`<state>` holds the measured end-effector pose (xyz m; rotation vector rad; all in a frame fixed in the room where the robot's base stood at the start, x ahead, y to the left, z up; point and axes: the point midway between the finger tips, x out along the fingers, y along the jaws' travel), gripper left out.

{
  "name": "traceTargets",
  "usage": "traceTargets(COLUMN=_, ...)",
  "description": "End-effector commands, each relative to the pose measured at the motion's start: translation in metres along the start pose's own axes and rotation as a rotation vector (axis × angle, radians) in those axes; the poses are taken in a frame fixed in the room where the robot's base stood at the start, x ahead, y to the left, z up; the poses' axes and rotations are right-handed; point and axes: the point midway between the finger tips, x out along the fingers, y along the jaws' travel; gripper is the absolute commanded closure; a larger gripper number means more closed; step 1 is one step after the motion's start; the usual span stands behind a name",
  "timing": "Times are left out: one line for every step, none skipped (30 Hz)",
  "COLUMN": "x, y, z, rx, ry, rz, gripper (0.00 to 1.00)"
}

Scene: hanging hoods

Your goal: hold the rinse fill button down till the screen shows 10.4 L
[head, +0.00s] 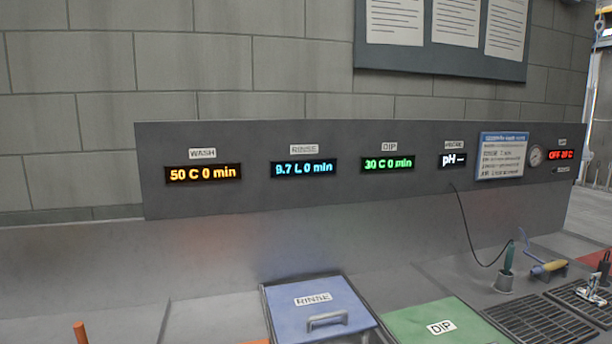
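The rinse screen (304,168) is on the grey back panel (240,142), under a RINSE label (304,149). Its blue digits appear to read 9.7 L 0 min. The blue rinse lid (316,308) with a metal handle (327,319) lies below it and looks closed. I cannot make out a rinse fill button in this view. My gripper is not in view.
The wash screen (203,173) reads 50 C 0 min and the dip screen (388,163) 30 C 0 min. A green dip lid (420,323) lies right of the blue one. Dark grates (540,322), a small cup (504,282) and a cable (468,228) are at the right.

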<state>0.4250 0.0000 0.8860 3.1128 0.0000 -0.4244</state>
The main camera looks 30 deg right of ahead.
Motion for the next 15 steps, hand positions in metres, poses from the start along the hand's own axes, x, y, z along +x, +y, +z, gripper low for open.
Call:
traceTargets(x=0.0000, y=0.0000, z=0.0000, rx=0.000, ry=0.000, rz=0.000, gripper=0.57)
traceTargets(x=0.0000, y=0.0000, z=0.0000, rx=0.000, ry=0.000, rz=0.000, gripper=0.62)
traceTargets(x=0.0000, y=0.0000, z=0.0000, rx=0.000, ry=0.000, rz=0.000, gripper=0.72)
traceTargets(x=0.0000, y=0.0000, z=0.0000, rx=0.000, ry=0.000, rz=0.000, gripper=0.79)
traceTargets(x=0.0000, y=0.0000, z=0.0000, rx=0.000, ry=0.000, rz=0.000, gripper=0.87)
traceTargets(x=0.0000, y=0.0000, z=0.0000, rx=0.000, ry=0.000, rz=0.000, gripper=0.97)
traceTargets(x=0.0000, y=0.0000, z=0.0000, rx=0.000, ry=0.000, rz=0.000, gripper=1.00)
traceTargets(x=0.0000, y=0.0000, z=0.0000, rx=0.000, ry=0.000, rz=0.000, gripper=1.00)
traceTargets(x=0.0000, y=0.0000, z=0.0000, rx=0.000, ry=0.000, rz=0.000, gripper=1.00)
traceTargets(x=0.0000, y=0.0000, z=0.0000, rx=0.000, ry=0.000, rz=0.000, gripper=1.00)
traceTargets(x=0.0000, y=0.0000, z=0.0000, rx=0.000, ry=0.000, rz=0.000, gripper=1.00)
traceTargets(x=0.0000, y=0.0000, z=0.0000, rx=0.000, ry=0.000, rz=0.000, gripper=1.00)
traceTargets(x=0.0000, y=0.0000, z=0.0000, rx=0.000, ry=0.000, rz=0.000, gripper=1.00)
traceTargets(x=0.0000, y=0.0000, z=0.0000, rx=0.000, ry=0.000, rz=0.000, gripper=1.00)
traceTargets(x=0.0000, y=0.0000, z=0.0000, rx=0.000, ry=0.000, rz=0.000, gripper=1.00)
